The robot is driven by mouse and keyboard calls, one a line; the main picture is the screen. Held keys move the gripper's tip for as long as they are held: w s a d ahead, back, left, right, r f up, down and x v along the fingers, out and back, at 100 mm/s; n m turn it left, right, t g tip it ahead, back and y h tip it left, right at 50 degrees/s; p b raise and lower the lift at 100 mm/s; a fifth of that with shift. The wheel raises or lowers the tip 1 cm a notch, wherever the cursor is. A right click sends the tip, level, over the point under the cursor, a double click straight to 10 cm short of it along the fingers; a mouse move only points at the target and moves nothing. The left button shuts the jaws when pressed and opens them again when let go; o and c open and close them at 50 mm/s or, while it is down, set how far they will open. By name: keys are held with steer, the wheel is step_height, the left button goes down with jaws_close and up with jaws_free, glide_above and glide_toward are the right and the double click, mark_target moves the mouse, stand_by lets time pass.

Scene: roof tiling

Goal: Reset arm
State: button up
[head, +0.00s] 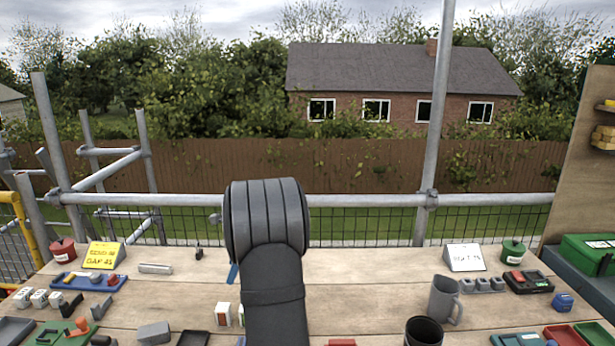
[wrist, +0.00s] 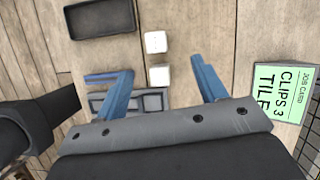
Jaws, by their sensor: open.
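My gripper (wrist: 160,68) is open in the wrist view, with its two blue fingers apart and nothing held between them. It is over the wooden bench (wrist: 205,25). Two small white blocks (wrist: 155,42) lie below, in the gap between the fingers. In the head view my arm rises in the middle of the bench and hides most of my gripper; only a bit of blue (head: 232,273) shows at its left side.
A black tray (wrist: 72,36) and a green job card (wrist: 280,92) reading "CLIPS 3 TILE" lie near my gripper. In the head view a grey mug (head: 442,300) and black cup (head: 424,332) stand right of my arm. A yellow card (head: 102,255) stands left.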

steer(key=w+d+m+t, duration=0.1)
steer(key=w+d+m, duration=0.2)
steer(key=d, duration=0.8)
steer(key=w+d+m+t, duration=0.1)
steer(key=w+d+m, duration=0.2)
steer(key=d, duration=0.8)
steer(key=w+d+m+t+h, duration=0.1)
steer(key=w+d+m, duration=0.1)
steer(key=d, duration=1)
steer(key=shift+w+m, duration=0.4)
steer(key=shift+w, duration=0.2)
steer(key=shift+o, duration=0.2)
